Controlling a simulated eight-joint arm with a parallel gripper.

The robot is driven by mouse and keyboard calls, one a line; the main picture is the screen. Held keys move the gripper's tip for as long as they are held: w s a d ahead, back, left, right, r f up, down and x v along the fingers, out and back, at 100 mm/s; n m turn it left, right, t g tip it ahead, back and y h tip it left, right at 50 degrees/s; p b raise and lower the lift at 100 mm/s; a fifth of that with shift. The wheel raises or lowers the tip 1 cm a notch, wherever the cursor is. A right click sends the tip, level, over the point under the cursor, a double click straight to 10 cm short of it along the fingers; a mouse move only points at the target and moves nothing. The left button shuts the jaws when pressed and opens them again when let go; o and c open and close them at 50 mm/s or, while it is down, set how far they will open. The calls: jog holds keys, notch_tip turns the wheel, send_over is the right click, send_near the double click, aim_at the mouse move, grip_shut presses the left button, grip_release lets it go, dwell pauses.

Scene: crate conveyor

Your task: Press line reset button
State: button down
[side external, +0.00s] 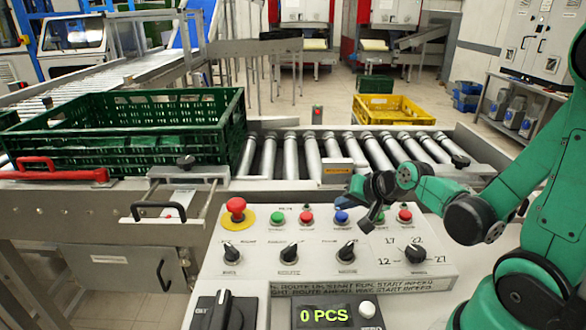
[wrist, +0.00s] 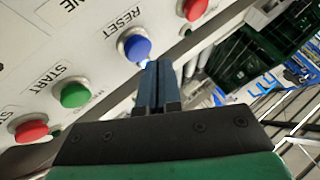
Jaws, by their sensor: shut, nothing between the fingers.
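The blue button (side external: 341,216) sits in the top row of the control panel (side external: 225,265). In the wrist view the blue button (wrist: 135,45) stands beside the word RESET. My gripper (side external: 368,226) is shut and empty, just right of the blue button in the side view. In the wrist view my gripper's fingertips (wrist: 157,66) are pressed together close to the lower right edge of the blue button. I cannot tell whether they touch it.
A red button (side external: 306,217) and a green button (side external: 277,218) lie left of the blue one, with a red emergency stop (side external: 236,208) further left. Another red button (side external: 405,216) is to the right. Black knobs (side external: 346,253) stand below. A roller conveyor (side external: 340,150) with a green crate (side external: 130,115) runs behind.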

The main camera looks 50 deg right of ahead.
aim_at(344, 217)
jog(key=shift+r, duration=0.2)
jog(key=shift+r, duration=2.45)
jog(key=s+a+r+n+g+y, duration=0.1)
jog(key=s+a+n+g, duration=0.1)
jog(key=a+n, duration=0.7)
jog(key=shift+s+a+r+n, duration=0.15)
jog(key=shift+s+a+n, duration=0.25)
jog(key=shift+n, duration=0.5)
jog(key=shift+d, duration=0.1)
